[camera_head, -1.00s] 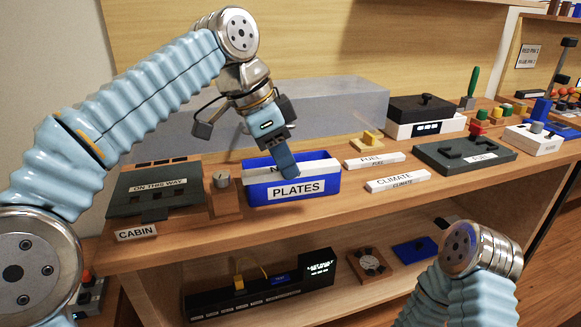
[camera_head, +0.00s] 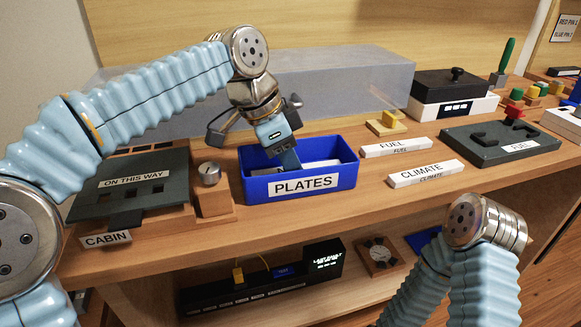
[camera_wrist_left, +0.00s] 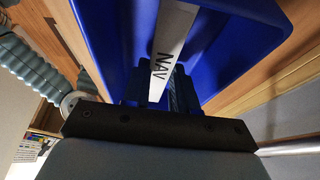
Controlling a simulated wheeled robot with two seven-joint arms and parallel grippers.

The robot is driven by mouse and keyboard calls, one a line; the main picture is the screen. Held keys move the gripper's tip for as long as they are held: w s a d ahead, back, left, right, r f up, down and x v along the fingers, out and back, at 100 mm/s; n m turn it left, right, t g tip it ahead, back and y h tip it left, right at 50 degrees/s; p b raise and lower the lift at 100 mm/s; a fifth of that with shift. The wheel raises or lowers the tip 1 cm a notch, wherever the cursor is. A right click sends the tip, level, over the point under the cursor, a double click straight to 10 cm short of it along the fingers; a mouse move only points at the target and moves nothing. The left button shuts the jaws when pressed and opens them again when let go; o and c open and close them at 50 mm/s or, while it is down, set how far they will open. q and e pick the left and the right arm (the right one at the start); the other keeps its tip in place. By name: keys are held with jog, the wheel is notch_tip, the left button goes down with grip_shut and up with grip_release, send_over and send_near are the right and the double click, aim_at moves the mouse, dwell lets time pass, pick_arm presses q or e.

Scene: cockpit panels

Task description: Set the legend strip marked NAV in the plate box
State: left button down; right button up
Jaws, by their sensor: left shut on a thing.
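The blue plate box (camera_head: 345,178), labelled PLATES, stands on the bench top. My left gripper (camera_head: 289,164) reaches down into it from above. In the left wrist view the gripper (camera_wrist_left: 160,92) is shut on the white NAV strip (camera_wrist_left: 172,40), with the blue box (camera_wrist_left: 240,40) around it. In the head view a white strip (camera_head: 322,163) shows low inside the box, below its rim. Whether it touches the box floor I cannot tell. My right gripper is out of view; only part of that arm shows at lower right.
White FUEL (camera_head: 396,147) and CLIMATE (camera_head: 426,173) strips lie right of the box. The CABIN panel (camera_head: 130,185) and a knob block (camera_head: 212,190) stand to its left. A grey translucent block (camera_head: 330,95) is behind. A dark panel (camera_head: 500,142) lies farther right.

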pick_arm(q)
jog(key=shift+f, duration=0.3)
jog(key=c, duration=0.9)
grip_release()
jog(key=p+v, duration=0.2)
jog(key=v, duration=1)
jog(key=shift+p, duration=0.4)
